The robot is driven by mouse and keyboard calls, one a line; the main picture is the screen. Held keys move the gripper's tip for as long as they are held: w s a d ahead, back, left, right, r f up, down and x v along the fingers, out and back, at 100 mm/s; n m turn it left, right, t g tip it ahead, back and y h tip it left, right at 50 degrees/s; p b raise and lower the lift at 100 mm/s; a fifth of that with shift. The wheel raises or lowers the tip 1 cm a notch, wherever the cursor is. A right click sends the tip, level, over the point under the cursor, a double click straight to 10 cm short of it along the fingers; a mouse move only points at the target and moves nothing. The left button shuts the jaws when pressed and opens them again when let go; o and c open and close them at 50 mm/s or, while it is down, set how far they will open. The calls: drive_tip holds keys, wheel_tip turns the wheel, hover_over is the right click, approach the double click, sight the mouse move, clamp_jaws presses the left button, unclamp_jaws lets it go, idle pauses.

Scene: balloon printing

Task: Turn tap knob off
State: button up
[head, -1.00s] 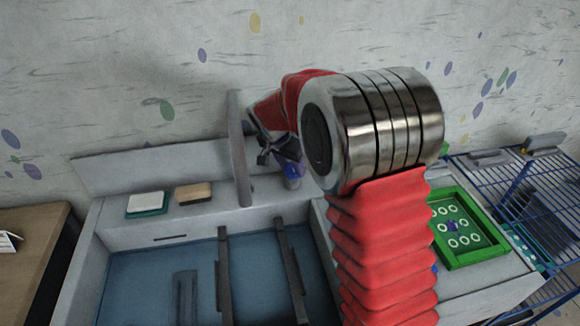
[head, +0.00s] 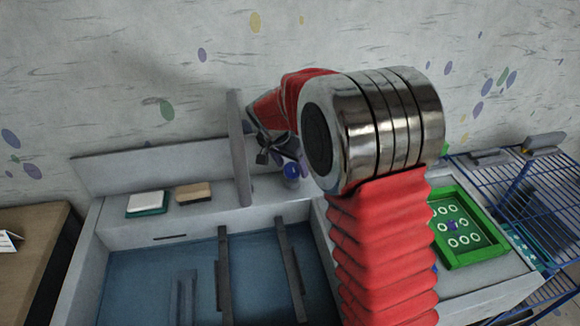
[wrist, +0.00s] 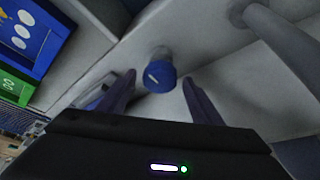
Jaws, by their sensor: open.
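The tap knob (head: 291,171) is a small blue cap on a grey stub, on the sink's back ledge to the right of the tall grey tap post (head: 239,150). In the wrist view the blue knob (wrist: 159,75) shows a short white mark on its face. My gripper (head: 277,155) is open, just above and left of the knob in the head view. In the wrist view its two fingers (wrist: 158,84) lie on either side of the knob with gaps on both sides. I cannot tell how far the fingertips are from it in depth.
The sink basin (head: 150,285) has blue water and grey bars across it. A white block on a green tray (head: 146,204) and a tan block (head: 194,193) lie on the ledge. A green-framed tray (head: 464,256) and a blue wire rack (head: 540,215) stand at right.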

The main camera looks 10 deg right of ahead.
drive_tip(key=v, duration=1.1)
drive_tip(key=shift+r, duration=0.25)
drive_tip(key=shift+s+a+n, duration=0.1)
drive_tip(key=shift+n, duration=0.2)
drive_tip(key=s+d+r+n+t+y, duration=0.1)
drive_tip(key=s+n, duration=0.3)
drive_tip(key=s, duration=1.1)
drive_tip(key=s+d+r+n+t+y, duration=0.1)
drive_tip(key=s+n, duration=0.3)
drive_tip(key=s, duration=1.2)
drive_tip(key=shift+s+d+r+n+t+y, duration=0.35)
drive_tip(key=shift+d+r+y, duration=0.2)
drive_tip(key=shift+d, duration=0.2)
